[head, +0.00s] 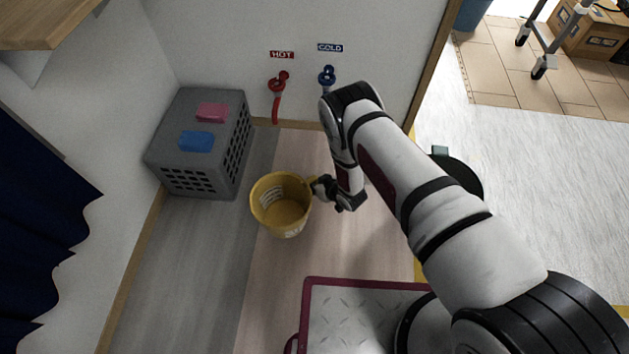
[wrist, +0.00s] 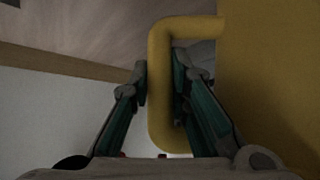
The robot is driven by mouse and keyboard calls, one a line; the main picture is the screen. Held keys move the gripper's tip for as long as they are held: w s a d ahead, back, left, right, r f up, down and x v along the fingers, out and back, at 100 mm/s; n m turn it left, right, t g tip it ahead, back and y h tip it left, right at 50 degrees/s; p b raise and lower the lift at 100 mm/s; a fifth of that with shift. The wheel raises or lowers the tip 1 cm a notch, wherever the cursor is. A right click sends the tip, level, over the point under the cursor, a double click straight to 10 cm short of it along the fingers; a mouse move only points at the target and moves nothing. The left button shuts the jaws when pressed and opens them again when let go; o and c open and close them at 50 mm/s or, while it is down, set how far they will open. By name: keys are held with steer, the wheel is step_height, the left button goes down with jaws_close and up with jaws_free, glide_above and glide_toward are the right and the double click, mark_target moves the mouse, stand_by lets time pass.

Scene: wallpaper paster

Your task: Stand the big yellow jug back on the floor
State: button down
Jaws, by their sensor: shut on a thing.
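The big yellow jug (head: 281,206) is in the middle of the head view, open at the top and close to upright. Its handle is on its right side, where my gripper (head: 318,187) meets it. In the wrist view, the jug's yellow handle (wrist: 160,85) passes between the two fingers of my gripper (wrist: 158,88), which are shut on it. The jug's wall (wrist: 272,70) fills the right of that view. I cannot tell whether the jug's bottom touches the floor (head: 300,255).
A grey crate (head: 170,178) with a pink sponge (head: 212,112) and a blue sponge (head: 196,141) on top stands behind left. Red (head: 277,95) and blue (head: 327,78) taps are on the back wall. A red-edged plate (head: 345,310) is in front. Floor left of the jug is clear.

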steer(key=w+f+b, duration=0.4)
steer(key=w, duration=0.2)
stand_by(0.3)
steer(key=shift+f, duration=0.15)
steer(key=c, duration=1.5)
jaws_free()
steer(key=p+v, duration=0.5)
steer(key=v, duration=0.7)
